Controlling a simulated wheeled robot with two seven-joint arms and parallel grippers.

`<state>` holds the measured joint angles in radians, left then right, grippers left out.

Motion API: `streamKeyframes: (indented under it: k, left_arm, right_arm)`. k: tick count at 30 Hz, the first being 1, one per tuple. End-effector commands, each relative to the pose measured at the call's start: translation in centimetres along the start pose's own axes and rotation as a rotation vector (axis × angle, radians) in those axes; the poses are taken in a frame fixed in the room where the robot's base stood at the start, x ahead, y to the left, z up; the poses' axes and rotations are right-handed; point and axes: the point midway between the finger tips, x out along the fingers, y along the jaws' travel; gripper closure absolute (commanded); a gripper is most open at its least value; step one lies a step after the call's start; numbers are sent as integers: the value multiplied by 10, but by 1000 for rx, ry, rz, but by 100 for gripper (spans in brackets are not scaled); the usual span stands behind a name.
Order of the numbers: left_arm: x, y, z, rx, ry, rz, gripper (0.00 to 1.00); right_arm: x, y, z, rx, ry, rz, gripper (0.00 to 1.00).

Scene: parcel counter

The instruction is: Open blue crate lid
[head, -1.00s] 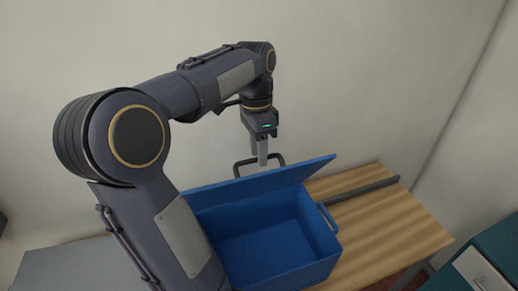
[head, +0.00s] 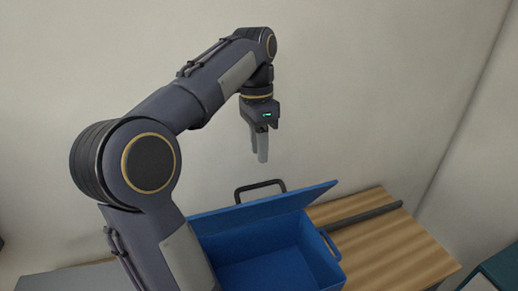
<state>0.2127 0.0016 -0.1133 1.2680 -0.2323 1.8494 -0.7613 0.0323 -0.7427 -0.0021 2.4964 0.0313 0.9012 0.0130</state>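The blue crate (head: 336,268) stands on the table, and I see into its empty-looking inside. Its blue lid (head: 262,212) is raised and leans back along the far side. A dark lid handle (head: 260,184) sticks up from the lid's upper edge. My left gripper (head: 258,156) hangs pointing down above the handle, apart from it. My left arm hides the crate's left side. My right gripper is not in view.
The striped wooden tabletop (head: 393,248) is bare to the right of the crate, with a dark rail (head: 358,216) along its back. A plain wall (head: 370,90) stands behind. A teal cabinet (head: 496,276) is at the lower right.

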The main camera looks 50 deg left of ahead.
Motion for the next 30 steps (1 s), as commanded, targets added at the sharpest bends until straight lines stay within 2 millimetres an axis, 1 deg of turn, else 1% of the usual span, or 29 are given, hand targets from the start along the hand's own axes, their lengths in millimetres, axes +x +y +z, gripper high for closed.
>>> streamKeyframes:
  k: [1, 3, 5, 6, 8, 15, 19, 21, 24, 26, 29, 30]
  left_arm:
    - [0, 0, 0, 1, 0, 0, 71]
    - [1, 0, 0, 20, 1, -2, 80]
    - [1, 1, 0, 77, 1, -6, 88]
    - [1, 3, 1, 142, 1, -11, 93]
    - [1, 6, 1, 279, 0, -22, 100]
    - [-7, 27, 2, 1022, -37, -81, 100]
    - [-12, 38, 3, 1346, -74, -99, 100]
    - [-14, 43, 3, 1465, -89, -103, 100]
    - [-16, 46, 2, 1561, -103, -107, 100]
    - [-14, 47, 3, 1584, -106, -106, 100]
    - [-3, 46, 3, 1590, -108, -104, 100]
    - [4, 45, 3, 1589, -108, -104, 100]
  right_arm:
    - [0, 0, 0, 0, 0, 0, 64]
    - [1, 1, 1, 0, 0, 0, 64]
    - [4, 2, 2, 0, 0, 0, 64]
    - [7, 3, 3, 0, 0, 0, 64]
    - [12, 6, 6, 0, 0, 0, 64]
    - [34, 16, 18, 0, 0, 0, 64]
    - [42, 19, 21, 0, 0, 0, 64]
    - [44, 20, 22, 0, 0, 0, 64]
    - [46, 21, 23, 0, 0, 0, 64]
    - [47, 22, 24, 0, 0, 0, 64]
    - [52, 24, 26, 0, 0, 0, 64]
    - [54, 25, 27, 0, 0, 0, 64]
